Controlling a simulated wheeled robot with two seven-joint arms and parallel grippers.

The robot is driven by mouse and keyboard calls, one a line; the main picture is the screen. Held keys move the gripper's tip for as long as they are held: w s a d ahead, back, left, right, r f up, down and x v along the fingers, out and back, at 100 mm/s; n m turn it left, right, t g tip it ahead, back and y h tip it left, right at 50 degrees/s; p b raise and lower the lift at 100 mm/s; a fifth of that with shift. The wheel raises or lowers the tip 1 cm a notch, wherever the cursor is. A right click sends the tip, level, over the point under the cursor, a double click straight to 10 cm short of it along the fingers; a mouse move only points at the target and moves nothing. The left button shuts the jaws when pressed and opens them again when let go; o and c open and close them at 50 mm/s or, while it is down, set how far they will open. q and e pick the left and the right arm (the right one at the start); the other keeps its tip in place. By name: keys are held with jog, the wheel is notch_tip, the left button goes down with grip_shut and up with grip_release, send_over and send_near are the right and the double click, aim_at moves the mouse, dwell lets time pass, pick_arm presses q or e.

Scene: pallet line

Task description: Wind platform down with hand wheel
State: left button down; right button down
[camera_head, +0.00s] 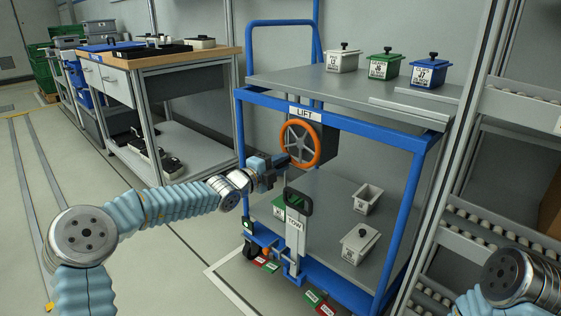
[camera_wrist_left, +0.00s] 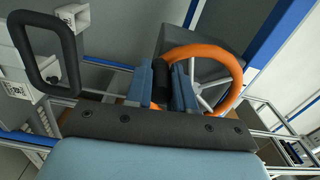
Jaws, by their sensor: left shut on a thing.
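The orange hand wheel (camera_head: 314,152) with grey spokes is mounted under the LIFT label (camera_head: 305,113) on the blue-framed lift cart. In the left wrist view the orange wheel (camera_wrist_left: 236,75) is upright in front of my gripper. My left gripper (camera_head: 283,161) is at the wheel's left edge. In the left wrist view its fingers (camera_wrist_left: 167,85) are shut on a dark handle (camera_wrist_left: 161,78) at the rim. The platform (camera_head: 300,83) is the grey top deck, holding a white, a green and a blue lidded box. My right gripper is not in view; only part of my right arm shows at the lower right.
A black-looped handle marked TOW (camera_head: 297,203) stands in front of the cart. The lower shelf (camera_head: 339,206) holds grey bins. Coloured pedals (camera_head: 314,298) lie low at the cart's front. A roller rack (camera_head: 520,105) stands at right, a workbench (camera_head: 150,62) at left.

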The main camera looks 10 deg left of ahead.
pick_arm(q)
jog(key=shift+d+f, duration=0.15)
jog(key=c, duration=1)
grip_release()
jog(key=shift+o, duration=0.2)
jog(key=shift+s+a, duration=0.15)
jog(key=shift+a, duration=0.05)
jog(key=p+v, duration=0.1)
jog(key=v, duration=1.2)
jog(key=shift+s, duration=0.2)
jog(key=shift+a, duration=0.1)
